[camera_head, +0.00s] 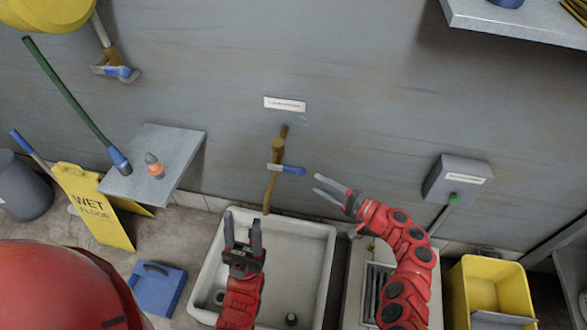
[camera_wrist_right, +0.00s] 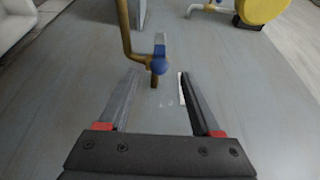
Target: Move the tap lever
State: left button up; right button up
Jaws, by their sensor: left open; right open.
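The brass tap (camera_head: 277,152) comes out of the grey wall above the sink. Its lever (camera_head: 287,169) is a short bar with a blue end that points right. In the right wrist view the lever's blue tip (camera_wrist_right: 158,65) shows beyond and between my finger tips. My right gripper (camera_head: 333,189) is open, to the right of the lever and a little lower in the head view, apart from it. In the wrist view its open fingers (camera_wrist_right: 156,76) hold nothing. My left gripper (camera_head: 243,224) is open and empty over the white sink, below the tap.
The white sink (camera_head: 324,262) stands under the tap. A grey wall box (camera_head: 458,180) is at the right, above a yellow bucket (camera_head: 490,285).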

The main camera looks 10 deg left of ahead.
aim_at(296, 173)
jog(key=b+x, duration=0.2)
jog(key=x, duration=0.7)
jog(key=shift+a+f, duration=0.1)
jog(key=shift+f, duration=0.05)
jog(key=shift+w+a, duration=0.35)
jog(key=shift+a, duration=0.2)
jog(key=shift+c, duration=0.3)
grip_shut()
dwell(0.4)
